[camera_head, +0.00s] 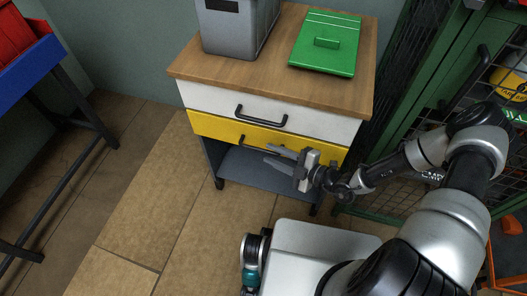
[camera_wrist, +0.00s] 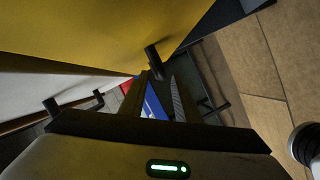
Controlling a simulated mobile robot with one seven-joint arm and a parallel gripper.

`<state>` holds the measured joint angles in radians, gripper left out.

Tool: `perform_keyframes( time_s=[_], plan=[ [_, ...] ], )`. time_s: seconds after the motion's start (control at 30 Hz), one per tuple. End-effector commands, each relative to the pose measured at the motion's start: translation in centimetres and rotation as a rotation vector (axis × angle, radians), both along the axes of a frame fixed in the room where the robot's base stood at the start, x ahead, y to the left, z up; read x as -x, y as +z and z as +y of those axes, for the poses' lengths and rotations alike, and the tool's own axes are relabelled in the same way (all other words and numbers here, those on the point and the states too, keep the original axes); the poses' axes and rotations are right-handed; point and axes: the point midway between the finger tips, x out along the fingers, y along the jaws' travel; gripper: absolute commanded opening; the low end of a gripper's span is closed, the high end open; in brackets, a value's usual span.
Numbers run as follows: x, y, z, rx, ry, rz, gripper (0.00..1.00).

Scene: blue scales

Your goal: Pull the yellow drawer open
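The yellow drawer (camera_head: 215,127) is the lower drawer of a wood-topped cabinet, and its front looks about flush with the white drawer above. Its dark bar handle (camera_head: 250,146) shows at the left, with its right part hidden behind my gripper. My gripper (camera_head: 280,158) is in front of the yellow drawer's right half, its fingers pointing left along the front. In the wrist view the fingers (camera_wrist: 155,95) are apart with a gap between them. The handle (camera_wrist: 153,61) shows just beyond the fingertips, near the yellow front (camera_wrist: 100,30). I see nothing held.
The white drawer (camera_head: 215,98) has its own black handle (camera_head: 261,117). A grey bin (camera_head: 232,30) and a green lid (camera_head: 310,58) stand on the cabinet top. A green mesh cage (camera_head: 395,120) is close on the right. The floor at front left is clear.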

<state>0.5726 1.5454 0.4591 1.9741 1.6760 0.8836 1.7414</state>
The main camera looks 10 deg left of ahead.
Motion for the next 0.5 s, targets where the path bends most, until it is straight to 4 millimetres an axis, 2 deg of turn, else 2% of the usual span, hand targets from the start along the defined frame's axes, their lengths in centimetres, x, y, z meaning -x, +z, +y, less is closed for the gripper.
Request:
perform_keyframes(
  time_s=[0.03,0.2,0.5],
  plan=[
    [-0.3,-0.4,1.0,-0.001,0.003,0.0,0.29],
    [-1.2,-0.8,3.0,-0.001,0.002,-0.001,0.29],
    [-1.7,-0.9,3.9,0.001,0.001,0.0,0.29]
  ],
)
